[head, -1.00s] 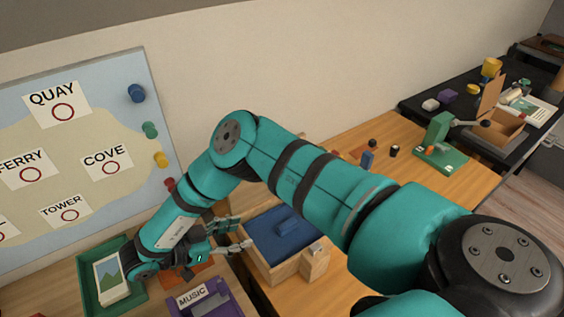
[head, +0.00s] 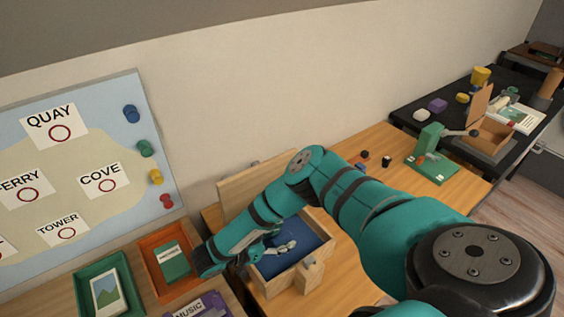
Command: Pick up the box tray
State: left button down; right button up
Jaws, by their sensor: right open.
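The box tray (head: 309,235) is a blue panel set inside an open wooden box (head: 268,284) on the table, at the centre of the head view. My right gripper (head: 284,246) is over the box, with its pale fingertips apart and nothing seen between them. The gripper and forearm cover the left part of the tray, and the tray's raised blue grip cannot be made out. I cannot tell whether the fingers touch the tray. My left gripper is out of view.
A wooden lid panel (head: 235,185) stands behind the box. A green tray (head: 127,283), an orange tray (head: 152,257) and a purple MUSIC holder (head: 218,308) lie to the left. A green device (head: 432,168) stands farther right.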

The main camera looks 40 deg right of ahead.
jog(key=shift+d, duration=0.2)
jog(key=shift+a, duration=0.1)
jog(key=shift+c, duration=0.8)
grip_shut()
